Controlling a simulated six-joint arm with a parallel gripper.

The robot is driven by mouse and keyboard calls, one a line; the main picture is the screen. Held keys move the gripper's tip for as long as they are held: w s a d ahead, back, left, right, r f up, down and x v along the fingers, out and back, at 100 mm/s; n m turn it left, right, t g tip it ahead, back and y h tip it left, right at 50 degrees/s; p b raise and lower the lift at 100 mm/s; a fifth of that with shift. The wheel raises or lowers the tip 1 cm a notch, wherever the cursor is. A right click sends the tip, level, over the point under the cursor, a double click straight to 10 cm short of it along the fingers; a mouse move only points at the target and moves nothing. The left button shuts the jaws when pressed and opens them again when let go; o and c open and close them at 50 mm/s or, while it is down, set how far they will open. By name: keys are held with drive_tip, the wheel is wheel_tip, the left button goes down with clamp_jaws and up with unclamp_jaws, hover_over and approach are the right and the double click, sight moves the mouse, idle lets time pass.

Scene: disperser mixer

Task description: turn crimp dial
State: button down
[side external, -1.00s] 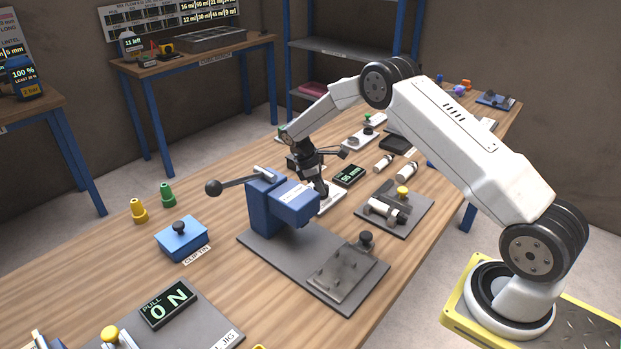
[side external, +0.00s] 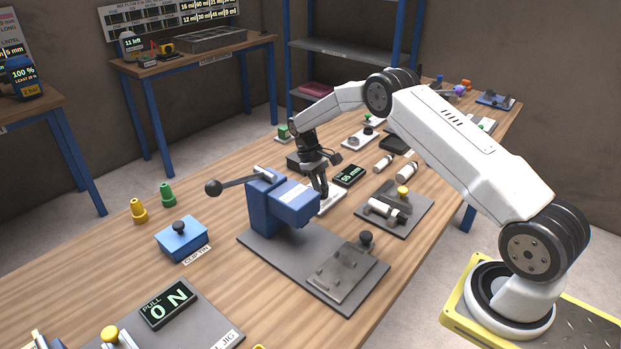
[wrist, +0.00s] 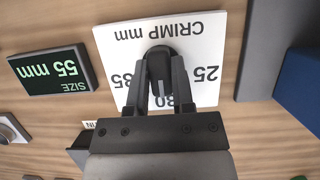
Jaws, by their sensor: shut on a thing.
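The crimp dial is a dark knob (wrist: 160,58) on a white plate (wrist: 205,45) lettered "CRIMP mm", upside down in the wrist view. Numbers 25, 30 and 35 show around it, the 30 partly covered by my fingers. The plate (side external: 331,204) lies flat on the bench behind the blue press in the side view. My gripper (wrist: 161,72) is shut on the knob, one finger on each side. In the side view my gripper (side external: 322,192) points down at the plate. Where the knob points is hard to tell.
A blue press (side external: 285,205) with a ball-ended lever stands close to the left of my gripper. A "SIZE 55 mm" display (side external: 349,176) sits just right. A blue tin (side external: 181,240) is at left.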

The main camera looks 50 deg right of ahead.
idle(0.3)
drive_tip(key=shift+c, duration=2.4)
unclamp_jaws()
drive_tip(key=shift+w+r, duration=0.1)
drive_tip(key=v, duration=0.7)
drive_tip(key=shift+r, duration=0.35)
drive_tip(key=shift+w, duration=0.1)
